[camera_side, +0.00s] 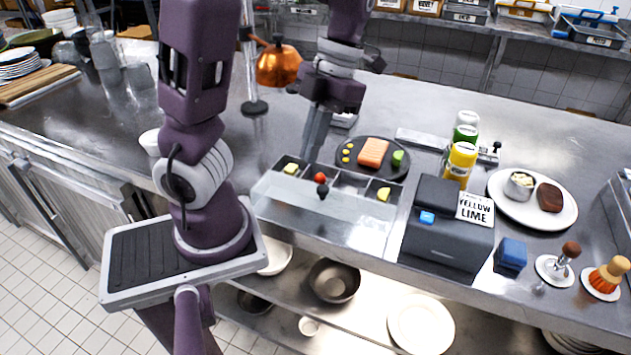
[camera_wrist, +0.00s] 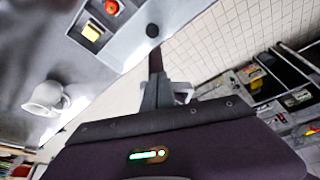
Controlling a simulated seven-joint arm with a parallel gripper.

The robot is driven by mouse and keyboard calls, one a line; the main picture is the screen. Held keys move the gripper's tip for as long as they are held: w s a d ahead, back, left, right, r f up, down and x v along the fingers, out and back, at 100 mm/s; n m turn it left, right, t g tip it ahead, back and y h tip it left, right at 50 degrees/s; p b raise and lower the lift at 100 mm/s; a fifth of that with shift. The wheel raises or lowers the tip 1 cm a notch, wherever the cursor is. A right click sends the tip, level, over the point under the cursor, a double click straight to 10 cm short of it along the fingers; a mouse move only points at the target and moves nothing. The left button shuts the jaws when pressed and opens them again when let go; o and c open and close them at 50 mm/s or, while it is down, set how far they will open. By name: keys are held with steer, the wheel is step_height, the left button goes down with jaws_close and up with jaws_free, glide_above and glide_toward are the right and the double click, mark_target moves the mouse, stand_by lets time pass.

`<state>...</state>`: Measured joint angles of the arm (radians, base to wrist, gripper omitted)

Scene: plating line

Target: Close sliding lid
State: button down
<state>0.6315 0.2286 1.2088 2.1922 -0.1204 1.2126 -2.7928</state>
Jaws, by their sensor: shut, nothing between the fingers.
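The sliding lid (camera_side: 290,205) is a pale, see-through panel over the front part of a steel ingredient bin (camera_side: 392,222). The bin's back strip is uncovered and shows compartments holding yellow pieces (camera_side: 384,194) and a red piece (camera_side: 320,177). A dark round knob (camera_side: 322,190) stands on the lid near its back edge; it also shows in the wrist view (camera_wrist: 152,30). My gripper (camera_side: 308,158) is shut and empty, pointing down near the bin's back edge, behind the knob in the side view. In the wrist view its fingertips (camera_wrist: 156,60) are close to the knob; I cannot tell whether they touch.
A dark plate (camera_side: 345,165) with food sits just behind the bin. Right of it stand bottles (camera_side: 462,160) and a dark box (camera_side: 447,235) with a "YELLOW LIME" card. A white jug (camera_wrist: 47,98) shows in the wrist view.

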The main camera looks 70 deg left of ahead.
glide_above(308, 206)
steer(key=s, duration=0.2)
steer(key=f, duration=0.8)
steer(key=shift+d+f, duration=0.2)
steer(key=shift+d, duration=0.1)
steer(key=w, duration=0.1)
steer(key=w+a, duration=0.1)
steer(key=shift+w+f, duration=0.15)
steer(key=shift+w, duration=0.75)
steer(key=shift+a, duration=0.1)
steer(key=w+a, duration=0.5)
steer(key=shift+w+a, duration=0.35)
steer(key=shift+w, duration=0.05)
